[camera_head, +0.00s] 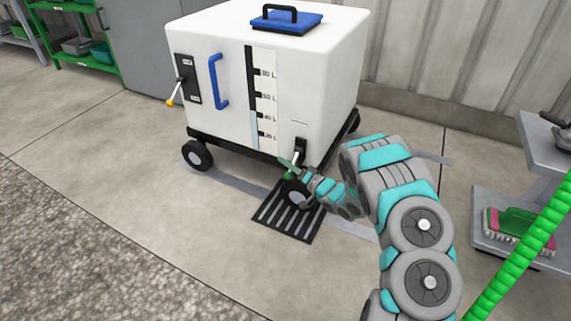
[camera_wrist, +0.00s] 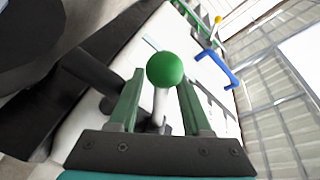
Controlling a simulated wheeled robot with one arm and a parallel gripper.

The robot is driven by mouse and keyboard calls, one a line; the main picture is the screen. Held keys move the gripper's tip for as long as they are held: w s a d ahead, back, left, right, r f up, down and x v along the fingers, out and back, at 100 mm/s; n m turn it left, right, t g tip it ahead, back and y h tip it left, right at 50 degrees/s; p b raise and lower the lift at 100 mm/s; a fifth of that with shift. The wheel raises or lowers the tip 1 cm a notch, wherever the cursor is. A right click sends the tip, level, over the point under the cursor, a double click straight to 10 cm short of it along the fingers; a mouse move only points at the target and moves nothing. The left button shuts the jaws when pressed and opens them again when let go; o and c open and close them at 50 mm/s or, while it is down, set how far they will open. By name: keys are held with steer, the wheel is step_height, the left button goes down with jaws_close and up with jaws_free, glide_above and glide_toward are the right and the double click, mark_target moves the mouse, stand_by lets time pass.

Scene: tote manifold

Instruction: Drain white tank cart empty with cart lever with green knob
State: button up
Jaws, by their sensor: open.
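The white tank cart (camera_head: 205,55) stands on dark wheels with its front face toward me. A gauge strip (camera_head: 263,95) is marked in litres, with light blue up to about the 40 L mark. The cart lever with green knob sits low at the front right; its green knob (camera_wrist: 165,68) and pale stem show in the wrist view. My gripper (camera_head: 288,165) is at this lever and partly hides it in the head view. In the wrist view my gripper (camera_wrist: 160,80) is open, its green fingers on either side of the knob and stem. I see no clear grip.
A black floor grate (camera_head: 272,217) lies beneath my gripper. A yellow-knobbed lever (camera_head: 172,98) and blue handle (camera_head: 217,80) are on the cart's front left. A grey shelf (camera_head: 500,238) with a brush (camera_head: 517,228) and a green hose (camera_head: 522,260) stand at right.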

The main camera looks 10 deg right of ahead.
steer(key=shift+w+a, duration=0.35)
steer(key=shift+w, duration=0.15)
jaws_close()
stand_by(1.2)
